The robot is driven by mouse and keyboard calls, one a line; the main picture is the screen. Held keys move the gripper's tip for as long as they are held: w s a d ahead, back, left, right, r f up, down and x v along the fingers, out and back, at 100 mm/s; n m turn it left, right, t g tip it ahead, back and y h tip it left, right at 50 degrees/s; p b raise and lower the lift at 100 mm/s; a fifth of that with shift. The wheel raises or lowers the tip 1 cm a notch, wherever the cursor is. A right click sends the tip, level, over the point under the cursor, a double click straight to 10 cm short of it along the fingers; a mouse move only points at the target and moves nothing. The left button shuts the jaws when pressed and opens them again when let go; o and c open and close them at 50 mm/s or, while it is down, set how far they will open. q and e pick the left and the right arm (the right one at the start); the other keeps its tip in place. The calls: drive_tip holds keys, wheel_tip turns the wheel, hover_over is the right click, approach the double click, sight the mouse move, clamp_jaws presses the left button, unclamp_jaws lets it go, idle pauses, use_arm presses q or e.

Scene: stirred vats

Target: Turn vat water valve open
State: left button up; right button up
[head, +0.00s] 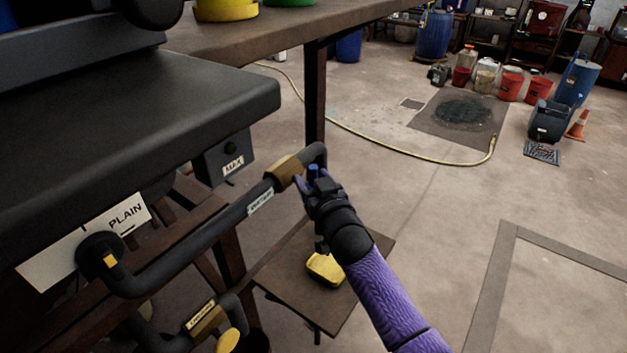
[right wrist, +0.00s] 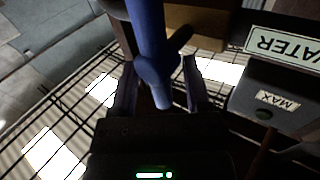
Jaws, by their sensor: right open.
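The water valve has a brass body (head: 284,171) on a dark pipe beside a WATER label (head: 260,202); the label shows upside down in the right wrist view (right wrist: 284,46). Its blue handle (head: 313,172) is mostly hidden by my right gripper (head: 311,186) in the head view. In the right wrist view the blue handle (right wrist: 153,68) lies between the two fingers of the right gripper (right wrist: 158,88), which is open around it. Gaps seem to show at both sides; contact is hard to tell. My left gripper is not in view.
A MAX box (head: 224,158) hangs left of the valve under the black vat edge (head: 150,110). A second brass valve (head: 207,322) with a yellow handle is lower left. A yellow block (head: 325,268) lies on a low brown board (head: 345,300) below my gripper.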

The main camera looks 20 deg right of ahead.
clamp_jaws()
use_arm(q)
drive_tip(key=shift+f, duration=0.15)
